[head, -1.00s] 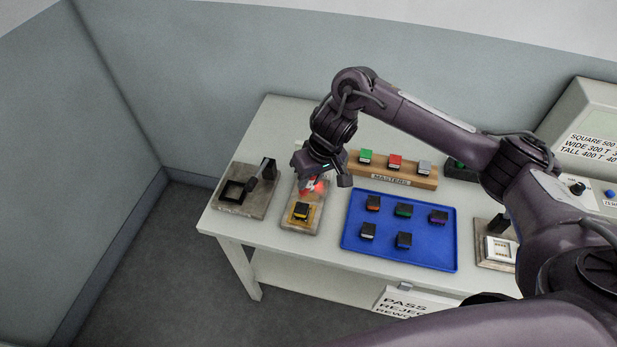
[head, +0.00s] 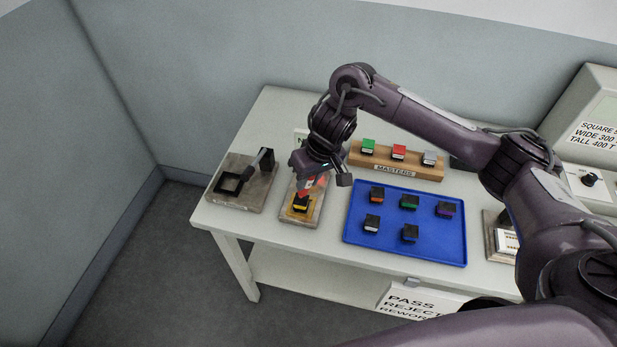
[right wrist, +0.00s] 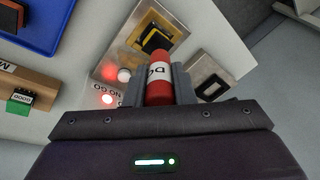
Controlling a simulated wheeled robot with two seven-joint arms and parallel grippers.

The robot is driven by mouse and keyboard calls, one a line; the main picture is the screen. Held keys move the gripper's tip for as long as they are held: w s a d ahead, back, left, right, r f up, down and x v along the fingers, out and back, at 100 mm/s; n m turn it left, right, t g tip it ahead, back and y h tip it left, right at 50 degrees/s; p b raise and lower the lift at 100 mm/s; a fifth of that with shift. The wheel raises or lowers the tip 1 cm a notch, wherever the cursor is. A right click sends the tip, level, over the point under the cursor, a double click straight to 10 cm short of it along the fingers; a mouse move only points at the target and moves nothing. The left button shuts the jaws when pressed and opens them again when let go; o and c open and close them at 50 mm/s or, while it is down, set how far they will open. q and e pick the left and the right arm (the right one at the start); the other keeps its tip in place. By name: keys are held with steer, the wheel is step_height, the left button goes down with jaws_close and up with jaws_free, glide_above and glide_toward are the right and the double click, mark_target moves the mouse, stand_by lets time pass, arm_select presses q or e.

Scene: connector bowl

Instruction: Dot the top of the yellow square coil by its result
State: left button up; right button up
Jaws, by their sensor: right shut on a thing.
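The yellow square coil (head: 300,204) with a black top sits on a grey gauge plate (head: 314,214) at the left of the table. It also shows in the right wrist view (right wrist: 155,38). My right gripper (head: 314,181) is shut on a red marker (right wrist: 159,88) with a white label starting "DO". The marker is tilted over the coil, its tip close to the coil's top; I cannot tell whether they touch. My left gripper is out of view.
A blue tray (head: 350,234) with several dark coils lies to the right. The wooden masters rack (head: 425,174) stands behind it with green, red and grey blocks. A fixture with a black square pad (head: 228,184) stands left of the gauge plate.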

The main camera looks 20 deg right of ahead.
steer(key=shift+f, duration=0.45)
stand_by(0.6)
steer(key=shift+f+p, duration=0.15)
steer(key=shift+p, duration=0.2)
stand_by(2.1)
step_height(320, 180, up, 7)
steer(key=p, duration=0.9)
stand_by(0.9)
